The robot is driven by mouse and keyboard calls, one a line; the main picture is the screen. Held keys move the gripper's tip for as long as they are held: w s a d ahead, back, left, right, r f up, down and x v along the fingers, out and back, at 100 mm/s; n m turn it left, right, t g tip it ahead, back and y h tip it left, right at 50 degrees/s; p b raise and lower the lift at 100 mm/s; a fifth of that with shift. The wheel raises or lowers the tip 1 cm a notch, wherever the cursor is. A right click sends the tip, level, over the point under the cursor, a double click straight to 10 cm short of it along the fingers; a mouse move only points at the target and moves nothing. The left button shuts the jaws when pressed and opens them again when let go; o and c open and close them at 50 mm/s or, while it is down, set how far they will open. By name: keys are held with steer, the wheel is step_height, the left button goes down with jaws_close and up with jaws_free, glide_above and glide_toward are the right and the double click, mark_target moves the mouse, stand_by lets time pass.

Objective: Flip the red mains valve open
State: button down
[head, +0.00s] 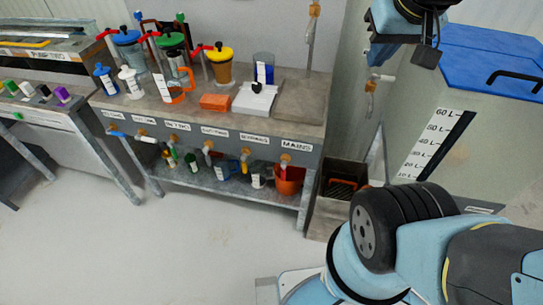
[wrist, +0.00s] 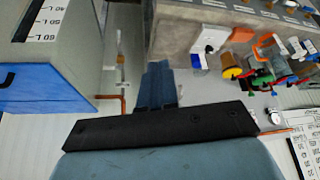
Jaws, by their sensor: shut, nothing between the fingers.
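The label MAINS (head: 297,147) is on the front edge of the bench in the head view. Under it is a brass tap (head: 286,158), with a narrow red part (head: 282,173) hanging below that looks like its handle. An orange pot (head: 291,182) stands beneath on the lower shelf. My gripper (head: 427,55) is at the upper right of the head view, in front of the tank and well apart from the mains tap. In the wrist view my gripper's fingers (wrist: 158,72) are together and empty. The mains tap cannot be made out clearly there.
A tank with a blue lid (head: 490,65) stands at the right. Wall pipes with brass fittings (head: 371,85) rise between tank and bench. The floor (head: 190,235) in front is clear.

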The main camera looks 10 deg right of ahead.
steer(key=shift+w, duration=0.1)
steer(key=w+a+f+m+g, duration=0.1)
steer(key=w+a+f+g, duration=0.1)
steer(key=w+a+f, duration=0.55)
steer(key=w+a+f+g, duration=0.2)
steer(key=w+a+f, duration=0.2)
steer(key=w+f, duration=0.55)
steer(key=a+f+h, duration=0.1)
steer(key=a+f, duration=0.3)
steer(key=f, duration=0.5)
steer(key=a+f+g+h, duration=0.1)
steer(key=a+f+h, duration=0.1)
steer(key=f, duration=0.7)
steer(key=w+a+f+g+h, duration=0.1)
steer(key=a+f, duration=0.4)
steer(key=f, duration=0.4)
steer(key=shift+a+m, duration=0.35)
steer(key=shift+m, duration=0.05)
steer(key=shift+f, duration=0.2)
